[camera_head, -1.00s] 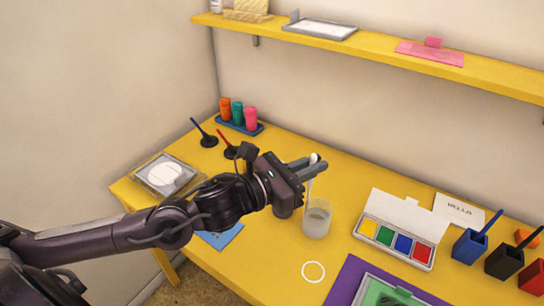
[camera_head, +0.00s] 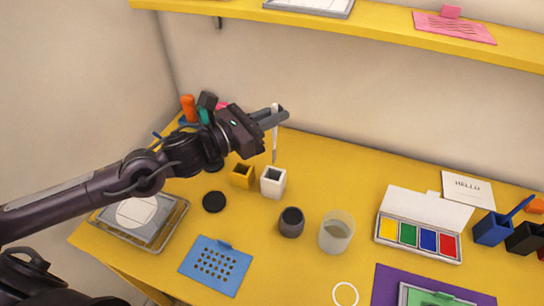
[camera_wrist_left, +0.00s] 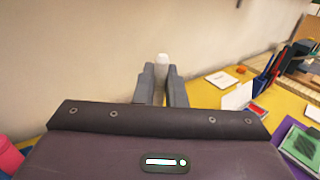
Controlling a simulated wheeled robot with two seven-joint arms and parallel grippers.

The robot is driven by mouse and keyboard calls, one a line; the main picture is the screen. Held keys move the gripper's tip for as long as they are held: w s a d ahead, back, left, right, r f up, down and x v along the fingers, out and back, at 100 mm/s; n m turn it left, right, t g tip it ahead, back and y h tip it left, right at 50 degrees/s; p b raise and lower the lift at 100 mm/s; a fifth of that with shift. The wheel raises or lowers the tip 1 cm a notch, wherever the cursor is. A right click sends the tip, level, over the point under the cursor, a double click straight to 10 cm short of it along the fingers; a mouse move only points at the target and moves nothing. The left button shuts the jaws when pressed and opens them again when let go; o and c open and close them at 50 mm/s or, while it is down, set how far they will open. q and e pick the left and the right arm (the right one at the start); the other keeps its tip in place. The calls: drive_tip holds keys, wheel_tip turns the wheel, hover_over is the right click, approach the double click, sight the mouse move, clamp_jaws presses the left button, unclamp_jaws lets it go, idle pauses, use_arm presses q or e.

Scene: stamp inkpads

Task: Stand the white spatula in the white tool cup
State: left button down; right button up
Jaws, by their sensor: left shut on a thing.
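My left gripper (camera_head: 273,116) is shut on the white spatula (camera_head: 275,146), which hangs upright with its lower end down. The lower end appears just above or behind the white tool cup (camera_head: 273,183); I cannot tell the exact gap. The cup is a small square white holder with a dark opening, standing on the yellow table. In the left wrist view, the pale top of the spatula (camera_wrist_left: 162,60) sticks up between the two grey fingers (camera_wrist_left: 161,85). My right gripper is not in view.
A dark grey cup (camera_head: 291,223) and a frosted cup (camera_head: 336,234) stand in front and to the right. The paint palette (camera_head: 418,236) is further right, and the yellow shelf (camera_head: 390,32) runs above.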

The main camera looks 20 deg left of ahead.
sight(274, 155)
use_arm(q)
wheel_tip(274, 155, down, 12)
drive_tip(key=shift+a+r, duration=0.1)
idle(0.4)
drive_tip(key=c, duration=2)
unclamp_jaws()
drive_tip(key=shift+f, duration=0.2)
drive_tip(key=o, duration=0.5)
drive_tip(key=shift+r, duration=0.1)
drive_tip(key=shift+r, duration=0.15)
drive_tip(key=v, duration=1.2)
drive_tip(key=shift+p, duration=0.4)
